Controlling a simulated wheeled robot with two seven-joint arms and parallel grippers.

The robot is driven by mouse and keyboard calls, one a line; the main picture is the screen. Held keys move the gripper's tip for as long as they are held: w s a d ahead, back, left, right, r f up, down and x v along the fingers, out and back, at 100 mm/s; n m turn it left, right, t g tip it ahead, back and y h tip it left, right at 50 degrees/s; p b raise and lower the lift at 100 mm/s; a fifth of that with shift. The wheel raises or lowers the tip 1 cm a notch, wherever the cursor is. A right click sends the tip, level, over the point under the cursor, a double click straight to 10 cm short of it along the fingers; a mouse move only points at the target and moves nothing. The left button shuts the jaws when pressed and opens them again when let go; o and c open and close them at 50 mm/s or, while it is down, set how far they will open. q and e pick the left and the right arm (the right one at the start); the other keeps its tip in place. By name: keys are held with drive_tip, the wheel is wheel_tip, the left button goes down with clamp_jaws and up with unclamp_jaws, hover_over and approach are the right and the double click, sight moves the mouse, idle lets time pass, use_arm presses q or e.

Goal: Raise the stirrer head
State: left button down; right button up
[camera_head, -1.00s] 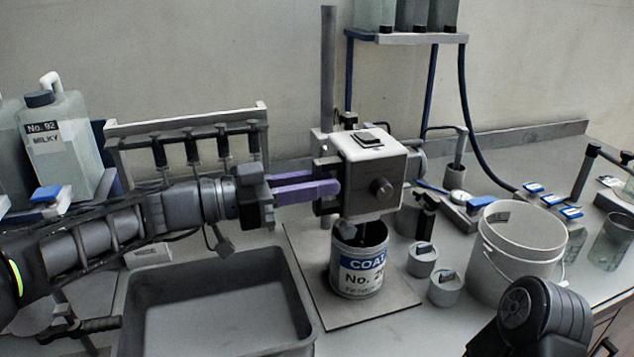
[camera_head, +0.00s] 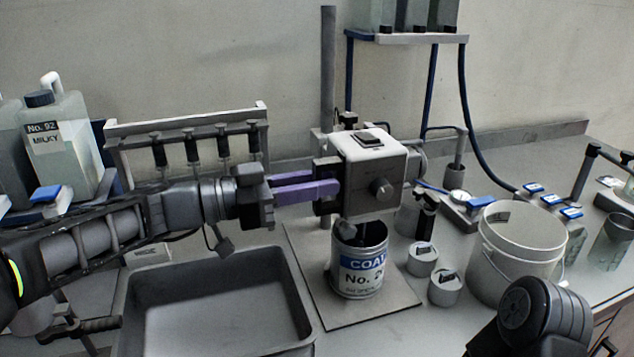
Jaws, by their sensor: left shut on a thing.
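The stirrer head (camera_head: 365,165) is a grey and white box with a round knob on its front, carried on an upright metal post (camera_head: 328,70). Below it, a can labelled COAT (camera_head: 358,262) stands on a flat base plate (camera_head: 390,302). My left gripper (camera_head: 325,188), with purple fingers, reaches in from the left and is shut on the dark part at the left side of the head. The fingertips' exact contact is partly hidden. Of my right arm, only a dark link shows at the bottom right; its gripper is out of view.
A grey tray (camera_head: 135,315) lies in front of my left arm. A white bucket (camera_head: 515,255) and two small round pots (camera_head: 445,290) stand right of the can. A rack (camera_head: 185,135) and bottles (camera_head: 60,140) are behind at left.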

use_arm(q)
wheel_tip(320, 180, up, 14)
drive_tip(key=shift+f+p, duration=0.1)
drive_tip(key=shift+p, duration=0.3)
drive_tip(key=c, duration=1.7)
unclamp_jaws()
drive_tip(key=shift+a, duration=0.1)
drive_tip(key=shift+c, duration=0.2)
drive_tip(key=o, duration=0.5)
drive_tip(key=shift+f, duration=0.15)
drive_tip(key=shift+c, duration=0.2)
drive_tip(key=b+v, duration=0.2)
drive_tip(key=v, duration=0.5)
drive_tip(key=shift+a, duration=0.3)
drive_tip(key=shift+s, duration=0.1)
